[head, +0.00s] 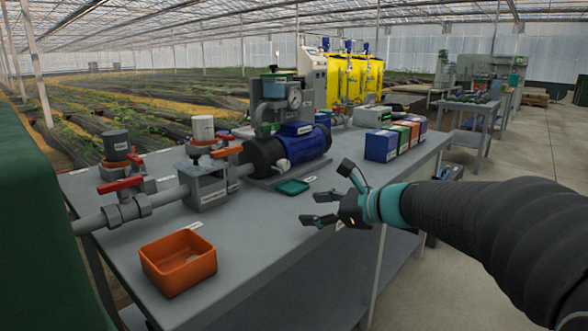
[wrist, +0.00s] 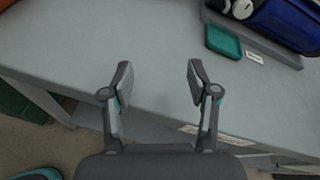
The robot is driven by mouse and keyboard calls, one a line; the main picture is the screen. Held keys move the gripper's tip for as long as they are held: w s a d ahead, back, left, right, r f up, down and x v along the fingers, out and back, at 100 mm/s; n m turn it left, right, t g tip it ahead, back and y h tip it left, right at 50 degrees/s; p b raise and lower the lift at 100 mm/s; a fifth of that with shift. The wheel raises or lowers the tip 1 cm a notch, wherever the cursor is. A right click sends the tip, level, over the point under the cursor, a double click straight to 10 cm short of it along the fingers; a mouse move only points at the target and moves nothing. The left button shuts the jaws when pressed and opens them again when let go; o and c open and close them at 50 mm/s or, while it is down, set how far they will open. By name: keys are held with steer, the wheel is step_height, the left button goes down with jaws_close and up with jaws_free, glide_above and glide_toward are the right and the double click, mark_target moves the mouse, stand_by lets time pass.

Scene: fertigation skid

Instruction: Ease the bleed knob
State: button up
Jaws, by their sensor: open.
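The pump assembly stands on the grey bench, with a blue motor (head: 302,146) and a grey housing with a round gauge (head: 294,97) above it. A small green knob-like part (head: 266,130) shows low on the housing's front, and a dark teal cap (head: 278,72) sits on top. I cannot tell for sure which is the bleed knob. My gripper (head: 326,193) is open and empty, over the bench's front edge, right of and nearer than the pump. In the wrist view my gripper (wrist: 158,76) has its fingers spread above bare bench, with the motor (wrist: 288,24) at the top right.
A teal tray (head: 292,187) lies before the pump. An orange bin (head: 178,262) stands at the front left, near pipes with red-handled valves (head: 120,185). Coloured boxes (head: 381,145) stand right of the pump. The bench top (head: 255,235) before the tray is clear.

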mark_target(287, 165)
steer(key=w+m+t, duration=0.1)
steer(key=w+m, duration=0.1)
steer(key=w, duration=0.1)
steer(key=w+d+r+m+t+y, duration=0.1)
steer(key=w+m, duration=0.2)
steer(key=w, duration=0.1)
steer(key=w+d+m+t, duration=0.1)
steer(key=w+m, duration=0.2)
steer(key=w, duration=0.1)
steer(key=shift+w+d+r+t, duration=0.25)
steer(key=shift+r+t, duration=0.15)
steer(key=shift+w+a+r+y, duration=0.1)
steer(key=shift+w+y, duration=0.2)
steer(key=p+x, duration=0.1)
steer(key=x, duration=1.2)
steer(key=shift+w+a, duration=0.1)
steer(key=shift+w, duration=0.05)
jaws_close()
